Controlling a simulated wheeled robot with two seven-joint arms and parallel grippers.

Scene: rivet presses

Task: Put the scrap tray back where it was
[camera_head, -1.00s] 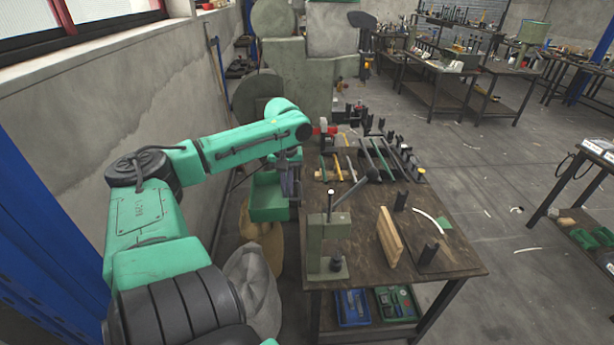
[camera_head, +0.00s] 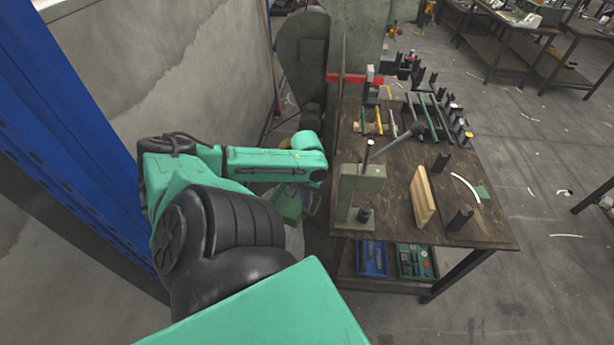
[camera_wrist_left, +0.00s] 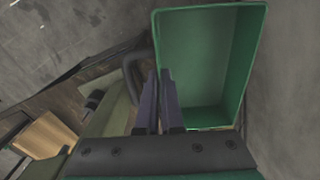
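The scrap tray is an open green box. In the head view the scrap tray (camera_head: 287,207) is at the left side of the bench, partly hidden by my left forearm. In the left wrist view the scrap tray (camera_wrist_left: 201,55) looks empty, and its near wall is beside the fingers. My left gripper (camera_wrist_left: 160,90) has its two fingers close together at the tray's side, next to a dark loop handle (camera_wrist_left: 133,75), and appears shut on the tray. In the head view my left gripper (camera_head: 310,203) is left of the green rivet press (camera_head: 357,190). My right gripper is out of view.
The wooden bench (camera_head: 400,205) carries tools, a wooden block (camera_head: 423,197) and dark posts. A blue bin (camera_head: 372,259) and a green bin (camera_head: 414,262) sit on its lower shelf. A wall and blue frame (camera_head: 80,130) stand left. Open floor lies right.

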